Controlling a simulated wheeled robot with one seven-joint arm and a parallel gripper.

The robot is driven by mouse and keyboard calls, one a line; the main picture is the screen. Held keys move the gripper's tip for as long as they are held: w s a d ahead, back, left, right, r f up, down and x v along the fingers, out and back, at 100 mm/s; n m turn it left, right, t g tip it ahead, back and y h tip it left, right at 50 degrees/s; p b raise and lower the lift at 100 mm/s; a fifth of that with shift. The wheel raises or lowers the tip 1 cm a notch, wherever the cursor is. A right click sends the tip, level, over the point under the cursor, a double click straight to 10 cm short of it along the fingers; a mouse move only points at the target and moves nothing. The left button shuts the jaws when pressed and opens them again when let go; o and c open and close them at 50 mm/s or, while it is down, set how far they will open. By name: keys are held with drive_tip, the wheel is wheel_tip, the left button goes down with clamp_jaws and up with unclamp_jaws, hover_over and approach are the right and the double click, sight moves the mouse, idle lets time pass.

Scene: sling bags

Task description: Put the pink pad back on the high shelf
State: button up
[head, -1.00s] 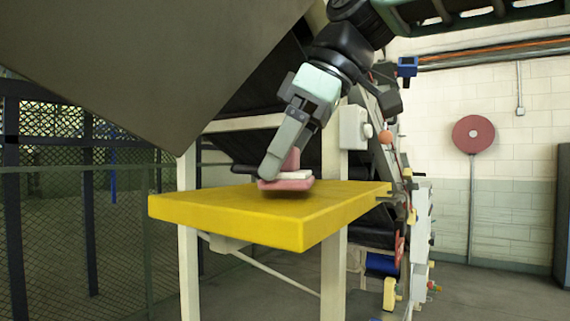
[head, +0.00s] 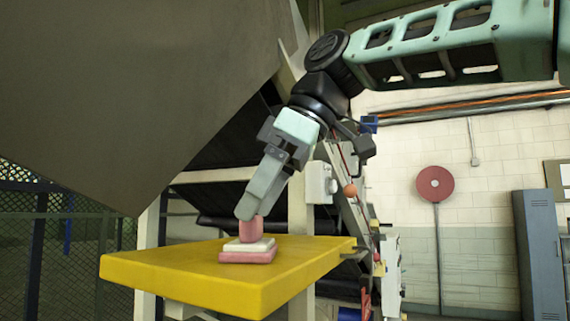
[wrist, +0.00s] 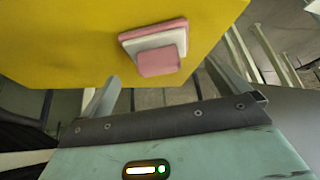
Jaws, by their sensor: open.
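The pink pad (head: 247,257) has a pink base, a white layer and a pink upright block as a handle. It rests flat on the yellow high shelf (head: 190,281), near its middle in the head view. In the wrist view the pad (wrist: 158,61) lies near the shelf edge, beyond my fingertips. My gripper (head: 247,212) is just above and beside the handle, pointing down. Its fingers are apart in the wrist view (wrist: 163,85), with nothing between them. The near finger covers a little of the handle's top in the head view.
A large dark slanted panel (head: 130,90) hangs over the shelf's left side. A machine with a white box (head: 319,182) and knobs stands behind and right. A red disc on a pole (head: 435,184) and a blue-grey locker (head: 539,255) are farther right.

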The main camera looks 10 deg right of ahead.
drive_tip(key=v, duration=0.8)
drive_tip(key=shift+f, duration=0.1)
idle(0.4)
